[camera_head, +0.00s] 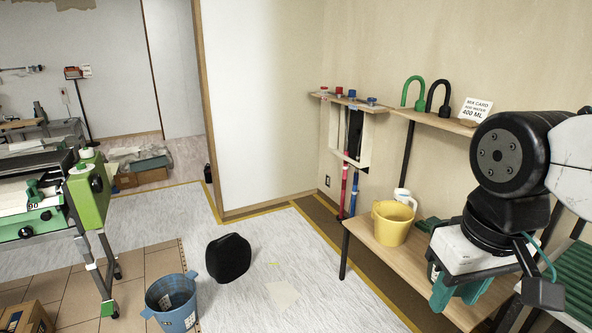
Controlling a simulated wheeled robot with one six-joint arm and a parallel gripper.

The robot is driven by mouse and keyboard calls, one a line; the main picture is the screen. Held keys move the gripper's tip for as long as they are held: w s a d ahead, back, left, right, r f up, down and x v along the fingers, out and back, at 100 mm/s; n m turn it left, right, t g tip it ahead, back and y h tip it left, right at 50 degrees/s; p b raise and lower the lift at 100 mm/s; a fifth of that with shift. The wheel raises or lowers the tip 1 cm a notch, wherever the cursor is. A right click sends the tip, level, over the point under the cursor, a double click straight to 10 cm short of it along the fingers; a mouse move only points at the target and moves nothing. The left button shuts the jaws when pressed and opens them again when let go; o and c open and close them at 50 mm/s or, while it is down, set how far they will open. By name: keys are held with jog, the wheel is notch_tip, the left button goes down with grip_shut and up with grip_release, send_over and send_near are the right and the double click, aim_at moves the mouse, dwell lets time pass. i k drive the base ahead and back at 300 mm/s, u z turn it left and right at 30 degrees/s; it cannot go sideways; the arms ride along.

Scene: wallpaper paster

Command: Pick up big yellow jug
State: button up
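The big yellow jug (392,225) stands upright on the wooden bench (385,258) at right of centre. Its rim and left side show clearly. My gripper (458,290) hangs at the lower right, to the right of the jug and apart from it, with green fingertips low over the bench's near part. The hand's body hides much of the fingers, so I cannot tell how far apart they are. Nothing is visibly held.
A white jug (404,197) stands just behind the yellow one. Above is a shelf (435,119) with green and black hooked objects and a card (475,110). A blue bucket (173,303) and a black rounded object (228,258) are on the floor. Floor left of the bench is partly clear.

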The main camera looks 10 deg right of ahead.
aim_at(388, 222)
jog(key=i, duration=2.85)
jog(key=z, duration=1.3)
